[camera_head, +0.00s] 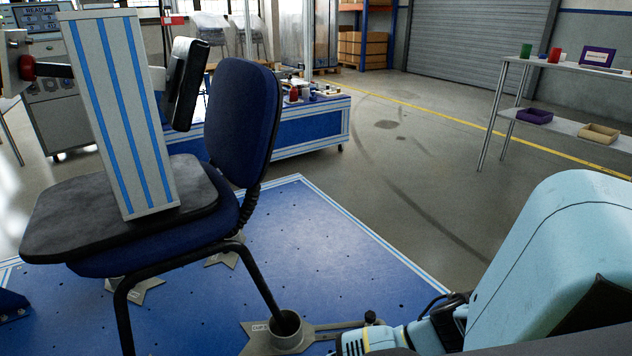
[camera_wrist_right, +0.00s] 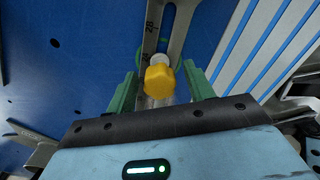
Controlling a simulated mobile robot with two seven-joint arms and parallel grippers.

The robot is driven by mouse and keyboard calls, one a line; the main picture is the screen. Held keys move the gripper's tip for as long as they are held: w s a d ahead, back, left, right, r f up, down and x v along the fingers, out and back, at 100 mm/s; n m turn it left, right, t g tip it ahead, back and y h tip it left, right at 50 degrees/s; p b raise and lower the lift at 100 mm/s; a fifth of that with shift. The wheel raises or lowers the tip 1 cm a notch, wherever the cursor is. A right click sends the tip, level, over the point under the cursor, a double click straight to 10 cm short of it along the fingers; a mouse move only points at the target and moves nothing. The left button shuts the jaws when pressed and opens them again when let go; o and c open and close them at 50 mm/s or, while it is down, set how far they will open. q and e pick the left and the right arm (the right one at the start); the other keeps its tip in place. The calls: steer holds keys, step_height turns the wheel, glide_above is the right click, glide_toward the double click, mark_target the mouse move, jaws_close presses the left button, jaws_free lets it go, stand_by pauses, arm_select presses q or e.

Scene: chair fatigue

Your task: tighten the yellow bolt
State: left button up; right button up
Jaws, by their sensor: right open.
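The yellow bolt (camera_wrist_right: 159,81) has a faceted head and shows in the middle of the right wrist view, at a slotted grey clamp arm (camera_wrist_right: 181,28) with a printed scale. My right gripper (camera_wrist_right: 160,72) is open, with one green finger on each side of the bolt. Gaps show between the fingers and the bolt head, so it is not gripped. In the head view my right arm (camera_head: 560,255) reaches in from the lower right, toward a clamp (camera_head: 283,333) at a chair leg. The bolt is hard to make out there. My left gripper is not in view.
The blue chair (camera_head: 243,115) stands on the blue platform (camera_head: 330,235), its front leg in the clamp's cup. A striped upright block (camera_head: 120,115) rests on the seat. A blue bench (camera_head: 315,125) stands behind. A shelf (camera_head: 570,125) is at right. Open floor lies between.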

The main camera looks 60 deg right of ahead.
steer(key=n+b, duration=0.1)
steer(key=n, duration=0.3)
stand_by(0.3)
jaws_close()
steer(key=m+p, duration=0.1)
steer(key=m, duration=0.1)
steer(key=shift+r+m+p, duration=0.1)
steer(key=shift+m+p, duration=0.2)
steer(key=shift+m, duration=0.8)
